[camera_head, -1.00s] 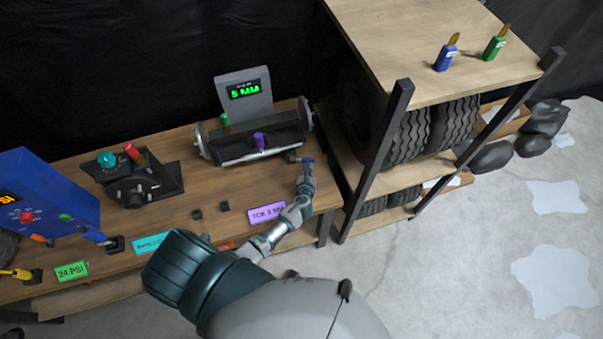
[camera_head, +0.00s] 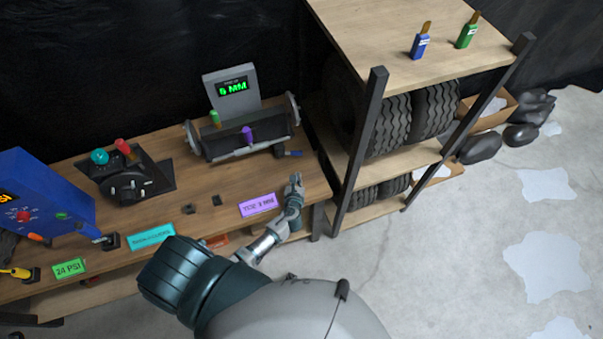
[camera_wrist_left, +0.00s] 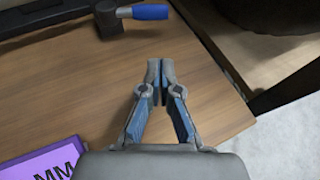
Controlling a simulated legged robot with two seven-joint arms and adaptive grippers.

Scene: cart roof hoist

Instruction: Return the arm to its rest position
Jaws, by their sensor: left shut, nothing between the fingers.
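My left gripper (camera_head: 295,180) is at the end of my arm, above the right front part of the wooden bench (camera_head: 180,219). In the left wrist view my left gripper (camera_wrist_left: 160,75) has its fingertips together with nothing between them. The grey toe gauge device (camera_head: 231,92) stands at the back of the bench and its display reads 5 MM. A small blue-handled lever (camera_head: 293,154) sticks out at its lower right, apart from my gripper; the blue handle also shows in the left wrist view (camera_wrist_left: 150,12). My right gripper is not in view.
A purple label (camera_head: 258,205) lies left of my gripper. A shelf rack (camera_head: 372,110) with tyres stands close on the right, its dark post near my gripper. A black fixture with knobs (camera_head: 130,187) and a blue box (camera_head: 40,195) are on the left. Open concrete floor lies to the right.

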